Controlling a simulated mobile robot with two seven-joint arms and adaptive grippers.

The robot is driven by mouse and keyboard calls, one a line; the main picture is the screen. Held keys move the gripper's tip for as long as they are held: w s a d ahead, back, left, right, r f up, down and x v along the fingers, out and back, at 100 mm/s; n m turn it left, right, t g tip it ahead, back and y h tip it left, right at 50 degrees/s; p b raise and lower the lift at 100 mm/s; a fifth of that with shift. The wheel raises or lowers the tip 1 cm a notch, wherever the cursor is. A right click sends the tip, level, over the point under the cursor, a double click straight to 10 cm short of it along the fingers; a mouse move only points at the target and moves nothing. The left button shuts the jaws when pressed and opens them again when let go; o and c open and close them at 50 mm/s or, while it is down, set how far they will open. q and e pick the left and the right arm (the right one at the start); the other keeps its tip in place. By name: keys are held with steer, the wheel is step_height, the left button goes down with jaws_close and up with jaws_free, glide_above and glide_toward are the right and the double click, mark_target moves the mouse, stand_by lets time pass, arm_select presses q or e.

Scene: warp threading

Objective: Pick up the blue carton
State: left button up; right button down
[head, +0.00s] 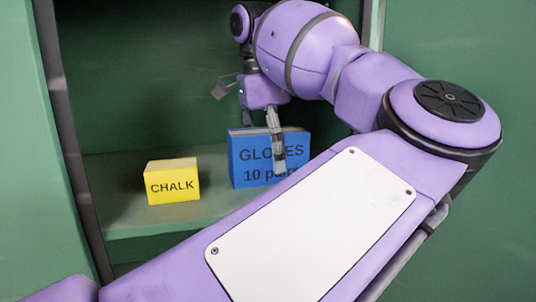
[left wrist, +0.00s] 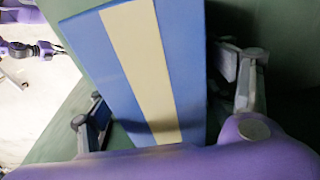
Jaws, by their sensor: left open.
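The blue carton (head: 240,160), lettered "GLOVES 10 pairs", stands on a green shelf inside a cabinet. My left gripper (head: 277,168) reaches down over it, with one finger in front of its lettered face, hiding some letters. The left wrist view shows the carton (left wrist: 180,60) with a cream stripe on its top, between the two spread fingers of the left gripper (left wrist: 170,100). The gripper is open; I cannot tell whether either finger touches the carton. What looks like my right gripper (left wrist: 45,48) is small at the upper left there, its jaws unclear.
A yellow carton lettered "CHALK" (head: 173,182) stands on the shelf (head: 125,215) left of the blue carton, with a gap between them. The cabinet's dark left edge (head: 75,150) and green right side (head: 460,50) bound the opening. My left arm hides the shelf's right part.

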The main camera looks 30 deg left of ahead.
arm_select(q)
steer(key=shift+f, duration=0.25)
arm_select(e)
steer(key=shift+w+a+r, duration=0.1)
steer(key=shift+w+r, duration=0.05)
steer(key=shift+w, duration=0.15)
